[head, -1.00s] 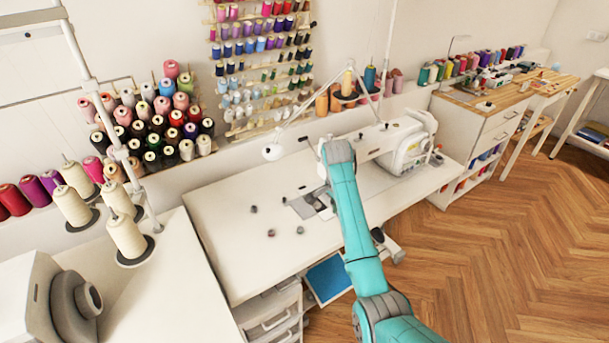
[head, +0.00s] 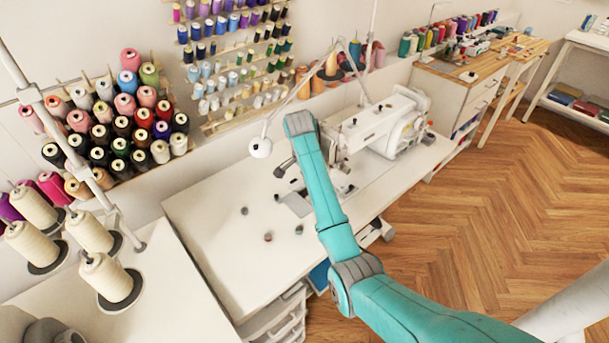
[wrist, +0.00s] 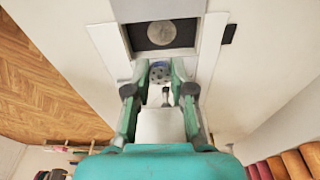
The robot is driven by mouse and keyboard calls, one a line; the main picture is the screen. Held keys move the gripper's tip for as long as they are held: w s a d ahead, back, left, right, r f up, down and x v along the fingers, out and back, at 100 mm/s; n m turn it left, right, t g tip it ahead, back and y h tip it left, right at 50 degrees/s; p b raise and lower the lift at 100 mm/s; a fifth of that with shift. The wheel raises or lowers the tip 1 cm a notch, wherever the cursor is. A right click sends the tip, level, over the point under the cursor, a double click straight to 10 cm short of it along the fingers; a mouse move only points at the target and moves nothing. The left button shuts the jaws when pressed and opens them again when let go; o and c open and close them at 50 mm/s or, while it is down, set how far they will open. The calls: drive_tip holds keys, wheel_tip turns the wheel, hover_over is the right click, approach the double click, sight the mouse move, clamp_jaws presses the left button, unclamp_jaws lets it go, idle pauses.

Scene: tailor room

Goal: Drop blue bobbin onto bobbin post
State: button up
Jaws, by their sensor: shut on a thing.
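In the wrist view my gripper (wrist: 160,74) is shut on a small pale blue-grey bobbin (wrist: 160,71), which sits between the fingertips, above the white table. A dark-framed plate with a round disc (wrist: 161,33) lies past the fingertips. In the head view the white sewing machine (head: 395,121) stands at the table's back right. My teal arm reaches over the table and the held bobbin cannot be made out there.
Several small loose bobbins, one of them at the front (head: 268,237), lie on the white table (head: 215,250). A lamp (head: 260,147) hangs beside my arm. Cream thread cones (head: 107,278) stand at the left and a thread rack (head: 110,130) behind. The table's left part is mostly clear.

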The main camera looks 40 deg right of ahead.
drive_tip(key=shift+w+f, duration=0.1)
drive_tip(key=shift+w, duration=0.1)
drive_tip(key=shift+f, duration=0.1)
drive_tip(key=shift+f, duration=2.7)
drive_tip(key=shift+f, duration=0.5)
idle(0.3)
drive_tip(key=o, duration=0.8)
drive_tip(key=shift+a+r, duration=0.25)
drive_tip(key=shift+r, duration=1)
drive_tip(key=shift+a+r, duration=0.2)
drive_tip(key=shift+r, duration=1)
drive_tip(key=shift+a+r, duration=0.25)
drive_tip(key=shift+r, duration=1)
